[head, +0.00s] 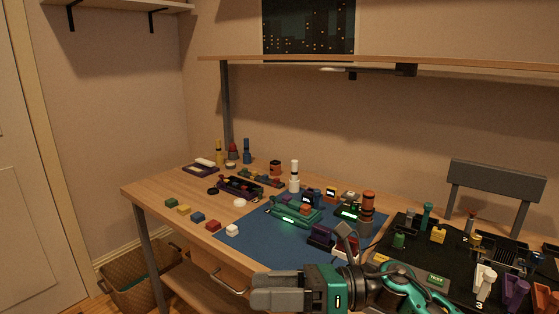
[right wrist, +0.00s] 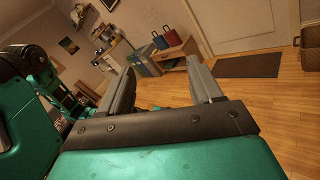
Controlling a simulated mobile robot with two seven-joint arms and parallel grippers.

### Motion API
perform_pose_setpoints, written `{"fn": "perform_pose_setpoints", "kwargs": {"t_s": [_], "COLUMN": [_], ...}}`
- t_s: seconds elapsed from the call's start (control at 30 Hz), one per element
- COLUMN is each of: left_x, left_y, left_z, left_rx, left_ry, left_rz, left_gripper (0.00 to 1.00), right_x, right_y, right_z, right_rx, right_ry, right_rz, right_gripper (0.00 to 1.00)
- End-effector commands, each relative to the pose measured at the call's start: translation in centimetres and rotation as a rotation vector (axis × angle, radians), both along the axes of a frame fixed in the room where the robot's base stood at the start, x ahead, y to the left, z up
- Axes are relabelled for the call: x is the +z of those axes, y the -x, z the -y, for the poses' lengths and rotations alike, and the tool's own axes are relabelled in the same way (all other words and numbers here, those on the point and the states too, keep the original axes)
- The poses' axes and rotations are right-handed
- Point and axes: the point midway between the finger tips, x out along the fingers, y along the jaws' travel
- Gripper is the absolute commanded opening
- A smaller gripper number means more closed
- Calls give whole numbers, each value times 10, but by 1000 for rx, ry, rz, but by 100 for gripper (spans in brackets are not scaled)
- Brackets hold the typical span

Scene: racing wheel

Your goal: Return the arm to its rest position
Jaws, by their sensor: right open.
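My right gripper (head: 258,290) is at the bottom middle of the head view, at the table's front edge. Its grey fingers point left, and its teal arm comes in from the right. In the right wrist view, the right gripper (right wrist: 162,68) has its two fingers apart with nothing between them. Beyond them are the wooden floor and a door. My left gripper does not show in the head view.
The workbench (head: 148,190) carries a blue mat (head: 255,250) with a green device (head: 292,212), and a black mat (head: 392,270) with several parts. Coloured blocks line the left front. A shelf (head: 300,59) spans above. A wicker basket (head: 140,288) stands on the floor.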

Motion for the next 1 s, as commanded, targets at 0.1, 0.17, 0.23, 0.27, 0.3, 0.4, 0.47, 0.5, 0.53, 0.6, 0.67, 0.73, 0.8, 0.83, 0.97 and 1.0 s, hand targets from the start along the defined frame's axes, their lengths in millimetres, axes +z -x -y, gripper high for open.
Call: {"fn": "perform_pose_setpoints", "kwargs": {"t_s": [0.1,0.17,0.23,0.27,0.3,0.4,0.47,0.5,0.53,0.6,0.67,0.73,0.8,0.83,0.97,1.0], "left_x": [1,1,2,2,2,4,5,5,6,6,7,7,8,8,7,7], "left_y": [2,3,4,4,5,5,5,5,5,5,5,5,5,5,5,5], "left_z": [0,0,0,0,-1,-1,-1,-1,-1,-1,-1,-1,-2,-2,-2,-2], "left_rx": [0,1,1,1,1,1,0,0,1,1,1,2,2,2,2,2], "left_ry": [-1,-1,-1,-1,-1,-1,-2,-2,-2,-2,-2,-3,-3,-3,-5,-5], "left_rz": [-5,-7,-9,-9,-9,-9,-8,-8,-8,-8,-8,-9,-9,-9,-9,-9], "left_gripper": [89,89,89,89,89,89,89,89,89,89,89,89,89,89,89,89], "right_x": [1,-3,-14,-21,-32,-70,-98,-118,-134,-171,-199,-227,-247,-253,-269,-271], "right_y": [-3,-9,-16,-18,-20,-20,-13,-6,1,22,44,70,93,101,124,126], "right_z": [4,12,27,35,46,77,97,110,120,141,156,170,179,183,189,190], "right_rx": [-154,-232,-322,-360,-412,-542,-622,-675,-719,-810,-886,-964,-1024,-1048,1094,1088], "right_ry": [-241,-356,-489,-545,-620,-809,-924,-1003,-1063,-1200,-1313,-1430,-1523,-1555,1630,1624], "right_rz": [-358,-542,-762,-858,-985,-1305,-1497,-1623,-1714,-1919,-2075,-2222,-2331,-2366,2438,2424], "right_gripper": [64,64,64,64,64,64,64,64,64,64,64,64,64,64,64,64]}}
